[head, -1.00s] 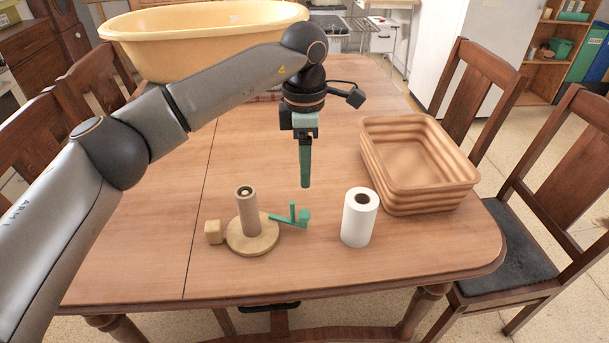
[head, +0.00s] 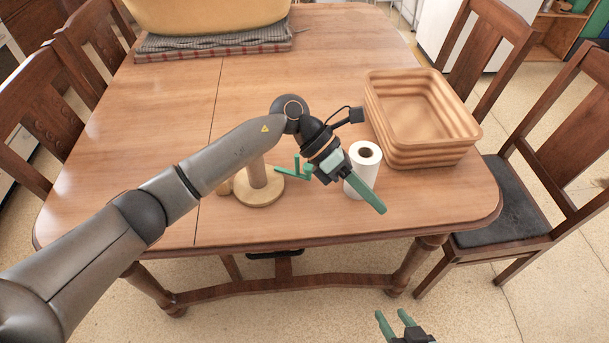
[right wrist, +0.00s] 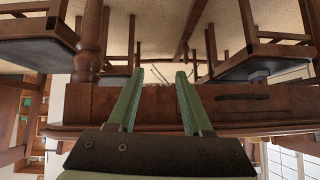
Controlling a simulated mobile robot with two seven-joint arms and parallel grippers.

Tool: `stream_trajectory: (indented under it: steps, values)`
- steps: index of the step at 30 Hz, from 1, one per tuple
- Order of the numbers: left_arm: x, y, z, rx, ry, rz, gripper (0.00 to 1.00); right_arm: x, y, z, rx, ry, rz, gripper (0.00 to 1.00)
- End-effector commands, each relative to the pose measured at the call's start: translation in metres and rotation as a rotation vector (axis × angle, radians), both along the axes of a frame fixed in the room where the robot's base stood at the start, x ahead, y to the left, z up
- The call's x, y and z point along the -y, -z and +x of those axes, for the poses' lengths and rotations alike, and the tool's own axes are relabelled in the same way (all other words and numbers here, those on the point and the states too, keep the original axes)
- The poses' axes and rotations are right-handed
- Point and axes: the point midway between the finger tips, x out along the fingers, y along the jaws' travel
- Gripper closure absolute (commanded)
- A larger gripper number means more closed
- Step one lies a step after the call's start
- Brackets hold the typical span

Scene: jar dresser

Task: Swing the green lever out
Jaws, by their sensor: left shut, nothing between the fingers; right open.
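The green lever (head: 293,172) sticks out to the right from the round wooden base (head: 260,193) of a holder with an upright wooden post (head: 257,172). My left arm hides the top of the post. My left gripper (head: 383,210) is shut and empty; its green fingers point down and right, in front of a white paper roll (head: 364,172) to the right of the lever. My right gripper (head: 392,318) is open and empty, low in the head view, off the table's front edge. In the right wrist view its two fingers (right wrist: 160,80) are spread apart.
A ribbed tan basket (head: 421,145) stands at the table's right. A yellow tub (head: 205,15) sits on folded cloths (head: 215,42) at the back. Wooden chairs (head: 545,190) flank the wooden table (head: 130,150). The table's left half is largely clear.

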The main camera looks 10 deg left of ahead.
Motion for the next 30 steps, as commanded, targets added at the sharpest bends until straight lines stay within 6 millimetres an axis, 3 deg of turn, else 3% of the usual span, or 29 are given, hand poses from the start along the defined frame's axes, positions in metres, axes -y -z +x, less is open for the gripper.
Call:
stream_trajectory:
  steps: [5,11,17,24,30]
  values:
    - [0.012,-0.005,-0.021,-0.198,-0.192,-0.278,1.00,0.007,-0.004,-0.004,-0.010,0.013,-0.010,0.50]
    - [-0.009,-0.006,-0.024,-0.406,-0.478,-0.525,1.00,0.010,-0.014,-0.003,0.005,0.021,-0.012,0.50]
    - [-0.062,0.009,-0.022,-0.591,-0.818,-0.700,1.00,0.014,-0.017,-0.007,-0.005,0.027,-0.019,0.50]
    - [-0.144,0.042,-0.036,-0.739,-1.204,-0.804,1.00,0.021,-0.023,-0.011,-0.002,0.040,-0.024,0.50]
    - [-0.179,0.057,-0.046,-0.778,-1.359,-0.825,1.00,0.024,-0.021,-0.014,-0.012,0.045,-0.029,0.50]
